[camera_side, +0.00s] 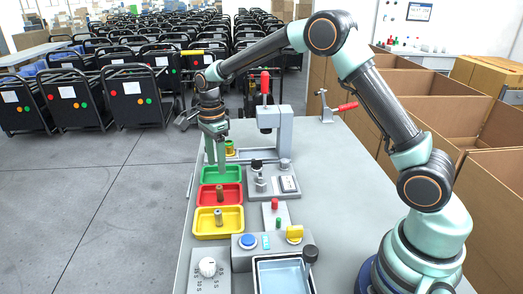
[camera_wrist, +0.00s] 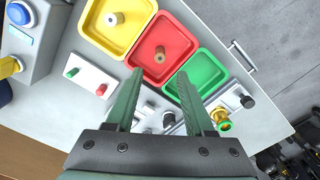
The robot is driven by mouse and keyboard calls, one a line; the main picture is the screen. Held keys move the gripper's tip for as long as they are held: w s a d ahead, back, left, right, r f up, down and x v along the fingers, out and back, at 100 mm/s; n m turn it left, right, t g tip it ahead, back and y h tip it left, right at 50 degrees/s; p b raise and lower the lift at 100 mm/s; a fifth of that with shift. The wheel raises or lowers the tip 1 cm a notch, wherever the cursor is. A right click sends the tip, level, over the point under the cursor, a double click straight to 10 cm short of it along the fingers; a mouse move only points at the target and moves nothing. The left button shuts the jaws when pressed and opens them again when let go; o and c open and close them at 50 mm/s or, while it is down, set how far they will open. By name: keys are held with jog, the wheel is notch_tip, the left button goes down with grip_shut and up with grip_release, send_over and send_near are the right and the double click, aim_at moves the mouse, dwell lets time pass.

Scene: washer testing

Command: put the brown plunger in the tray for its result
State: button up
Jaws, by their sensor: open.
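A brown plunger (camera_wrist: 160,53) stands in the red tray (camera_wrist: 184,42); in the side view this plunger (camera_side: 219,191) looks upright. The green tray (camera_wrist: 209,65) shows no piece inside in the wrist view. My gripper (camera_side: 217,167) points down over the area of the green and red trays, with its fingers apart and nothing between them. The plungers are apart from the fingers. In the wrist view my gripper (camera_wrist: 161,72) has the red tray beyond its fingertips.
A lever press with a red handle (camera_side: 265,82) stands behind the trays. A brass-and-green fitting (camera_wrist: 222,118) stands near the green tray. A tester with a meter (camera_side: 288,184), a box with a blue button (camera_side: 248,241) and a dial box (camera_side: 208,267) crowd the right and front.

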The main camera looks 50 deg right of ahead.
jog(key=s+d+r+n+t, duration=0.1)
jog(key=s+r+n+t, duration=0.2)
jog(key=s+r+n, duration=0.95)
jog(key=s+r+n+t, duration=0.1)
jog(key=s+n+t, duration=0.1)
jog(key=s+n, duration=0.5)
jog(key=shift+s+d+n+t, duration=0.3)
jog(key=shift+s+d+n, duration=0.05)
jog(key=shift+s, duration=0.65)
